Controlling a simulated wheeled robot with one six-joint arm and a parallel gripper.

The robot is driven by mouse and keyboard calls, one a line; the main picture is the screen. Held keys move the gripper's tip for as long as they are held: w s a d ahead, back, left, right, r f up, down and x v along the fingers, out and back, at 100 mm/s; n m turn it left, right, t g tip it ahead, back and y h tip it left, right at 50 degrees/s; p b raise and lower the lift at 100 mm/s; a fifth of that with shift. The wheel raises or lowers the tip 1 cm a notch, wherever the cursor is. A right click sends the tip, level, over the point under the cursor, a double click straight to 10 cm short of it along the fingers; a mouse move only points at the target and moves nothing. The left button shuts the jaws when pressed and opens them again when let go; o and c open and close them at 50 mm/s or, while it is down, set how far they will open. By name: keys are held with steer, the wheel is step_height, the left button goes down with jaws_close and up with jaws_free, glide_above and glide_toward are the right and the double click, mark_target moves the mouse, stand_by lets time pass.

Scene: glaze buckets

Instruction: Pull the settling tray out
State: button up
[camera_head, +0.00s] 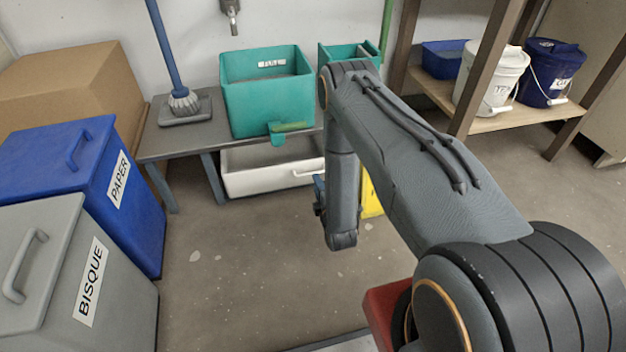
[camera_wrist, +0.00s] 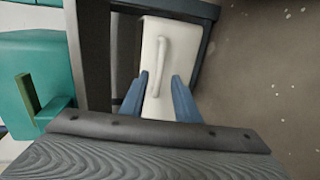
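The settling tray is a white, shallow bin (camera_head: 262,182) on the floor under the grey bench. Its front faces me and has a white bar handle (camera_head: 306,172). In the wrist view the tray's white front (camera_wrist: 184,52) fills the middle, with the handle (camera_wrist: 161,62) upright in the picture. My gripper (camera_wrist: 159,82) is open; its two blue fingers are apart, and the lower end of the handle shows between their tips. I cannot tell whether they touch it. In the head view my gripper (camera_head: 319,196) is partly hidden by my arm, just in front of the tray.
The bench (camera_head: 190,138) bears a teal tub (camera_head: 268,95) marked FULL, with a spout above the tray. Blue PAPER (camera_head: 140,225) and grey BISQUE (camera_head: 125,300) bins stand left. A yellow object (camera_head: 371,195) is behind my arm. The floor before the tray is clear.

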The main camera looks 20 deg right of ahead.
steer(key=b+x, duration=0.2)
steer(key=x, duration=0.4)
jaws_close()
